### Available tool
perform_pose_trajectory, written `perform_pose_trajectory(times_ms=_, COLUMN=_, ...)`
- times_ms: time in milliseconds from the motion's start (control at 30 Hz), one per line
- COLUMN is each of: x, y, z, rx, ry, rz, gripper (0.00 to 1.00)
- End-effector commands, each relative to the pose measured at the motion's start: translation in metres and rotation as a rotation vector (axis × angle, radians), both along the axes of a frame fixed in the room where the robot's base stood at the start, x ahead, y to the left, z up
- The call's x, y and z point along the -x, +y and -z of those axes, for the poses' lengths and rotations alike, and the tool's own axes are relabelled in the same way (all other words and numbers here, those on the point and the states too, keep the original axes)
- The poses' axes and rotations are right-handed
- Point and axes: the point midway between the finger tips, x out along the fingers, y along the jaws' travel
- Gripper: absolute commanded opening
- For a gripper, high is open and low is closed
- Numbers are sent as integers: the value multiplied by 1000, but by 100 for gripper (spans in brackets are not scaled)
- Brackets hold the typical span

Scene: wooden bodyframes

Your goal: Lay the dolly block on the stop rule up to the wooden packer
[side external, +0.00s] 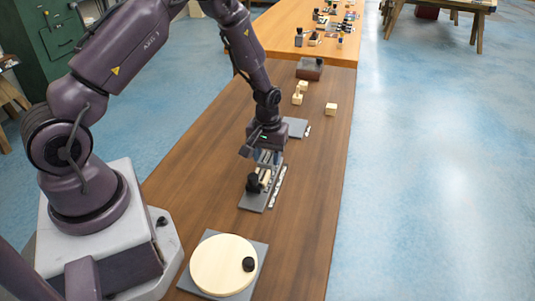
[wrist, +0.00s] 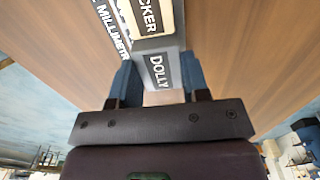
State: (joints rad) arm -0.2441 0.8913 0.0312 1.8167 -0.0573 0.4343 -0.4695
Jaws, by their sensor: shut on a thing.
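My gripper (side external: 267,160) is low over the stop rule (side external: 254,200), a grey bar with a white scale strip on the table. In the wrist view its blue fingers (wrist: 158,76) are shut on the dolly block (wrist: 158,68), a grey block with a dark "DOLLY" label. The wooden packer (wrist: 150,15), pale with a partly cut-off "PACKER" label, lies just beyond the dolly block. A "MILLIMETR…" scale (wrist: 108,28) runs along the left. The packer also shows in the side view (side external: 265,176), beside a black knob (side external: 252,183). I cannot tell whether dolly block and packer touch.
A round pale wooden disc (side external: 222,265) with a black knob lies on a grey plate near the front. Another grey plate (side external: 295,127) lies behind my gripper. Small wooden blocks (side external: 331,109) and a dark box (side external: 309,70) stand farther back. The table right of the rule is clear.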

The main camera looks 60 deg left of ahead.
Motion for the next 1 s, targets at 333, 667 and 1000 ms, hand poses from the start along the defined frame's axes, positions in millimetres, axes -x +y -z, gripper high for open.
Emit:
perform_pose_trajectory(times_ms=333, x=1, y=-1, z=-1, rx=-1, ry=-2, rz=0, gripper=47)
perform_pose_trajectory(times_ms=667, x=2, y=-1, z=0, rx=0, ry=1, rz=0, gripper=72)
perform_pose_trajectory(times_ms=1000, x=0, y=-1, z=-39, rx=-1, ry=-6, rz=1, gripper=72)
